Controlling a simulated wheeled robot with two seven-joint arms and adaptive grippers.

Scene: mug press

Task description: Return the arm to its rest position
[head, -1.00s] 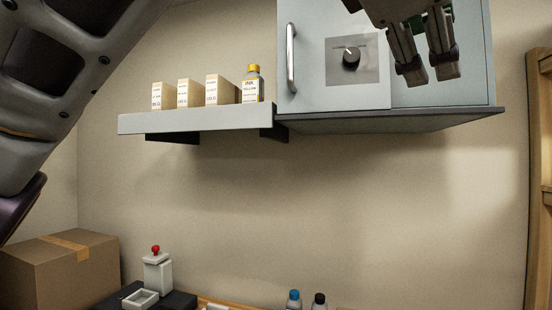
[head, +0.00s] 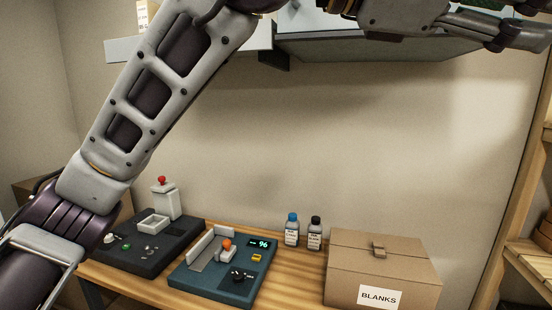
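My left arm crosses the head view from the lower left to the top. Its gripper (head: 535,32) is at the top right, in front of the cabinet (head: 390,47). The fingers point right and are seen from the side, overlapping, so I cannot tell how far apart they are. No object shows between them. My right gripper is not in view.
A wooden bench (head: 290,290) holds a dark machine (head: 165,250) with a red knob, a teal press (head: 205,283) with a display reading 96, two small bottles (head: 292,230) (head: 315,234) and a BLANKS carton (head: 385,270). A wall shelf (head: 125,52) is partly hidden behind my arm. Wooden shelving (head: 535,215) stands at right.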

